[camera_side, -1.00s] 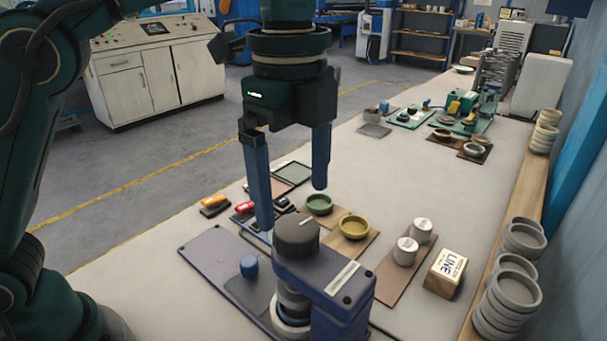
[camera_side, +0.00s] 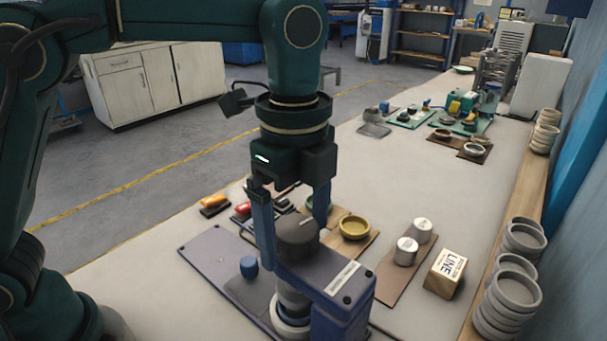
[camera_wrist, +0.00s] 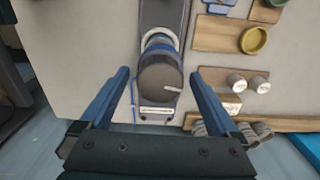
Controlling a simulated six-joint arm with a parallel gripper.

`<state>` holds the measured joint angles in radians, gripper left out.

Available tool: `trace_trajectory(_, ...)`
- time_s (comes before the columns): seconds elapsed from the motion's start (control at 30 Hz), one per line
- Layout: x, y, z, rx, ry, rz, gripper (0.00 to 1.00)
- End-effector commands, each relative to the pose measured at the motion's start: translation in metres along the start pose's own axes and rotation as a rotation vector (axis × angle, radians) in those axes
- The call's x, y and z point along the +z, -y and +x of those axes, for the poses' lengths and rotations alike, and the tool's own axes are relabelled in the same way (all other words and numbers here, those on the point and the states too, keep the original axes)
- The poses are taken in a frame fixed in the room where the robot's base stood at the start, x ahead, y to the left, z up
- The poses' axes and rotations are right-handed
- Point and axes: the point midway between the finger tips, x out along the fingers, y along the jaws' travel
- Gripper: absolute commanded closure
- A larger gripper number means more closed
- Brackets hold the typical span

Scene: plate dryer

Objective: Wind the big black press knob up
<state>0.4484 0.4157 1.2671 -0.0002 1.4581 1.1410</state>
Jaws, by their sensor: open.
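The big black press knob (camera_side: 297,236) sits on top of the blue-grey press (camera_side: 345,290), with a light pointer line on its top. In the wrist view the knob (camera_wrist: 160,83) shows as a dark round disc with its pale line pointing right. My gripper (camera_side: 292,235) is pointing down and open, with its two blue fingers on either side of the knob. In the wrist view the fingers (camera_wrist: 160,85) flank the knob with a gap on both sides, and neither appears to touch it. The far finger is partly hidden behind the knob in the side view.
A blue small knob (camera_side: 249,267) stands on the press base plate. A yellow dish (camera_side: 354,227), white cylinders (camera_side: 406,250) and a LINE box (camera_side: 446,273) stand to the right. Stacked grey bowls (camera_side: 512,290) line the right edge.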

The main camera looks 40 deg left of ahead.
Motion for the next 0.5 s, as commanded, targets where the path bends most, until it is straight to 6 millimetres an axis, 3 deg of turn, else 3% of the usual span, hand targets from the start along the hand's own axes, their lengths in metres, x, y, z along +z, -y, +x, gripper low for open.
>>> trace_trajectory(0.1, 0.0, 0.0, -0.0002, 0.0, 0.0, 0.0, 0.07)
trace_trajectory(0.3, 0.0, 0.0, -0.0003, 0.0, 0.0, 0.0, 0.84)
trace_trajectory(0.33, 0.0, 0.0, -0.0003, 0.0, 0.0, 0.0, 0.89)
trace_trajectory(0.5, -0.0001, 0.0, -0.0004, 0.0, 0.0, -0.008, 0.89)
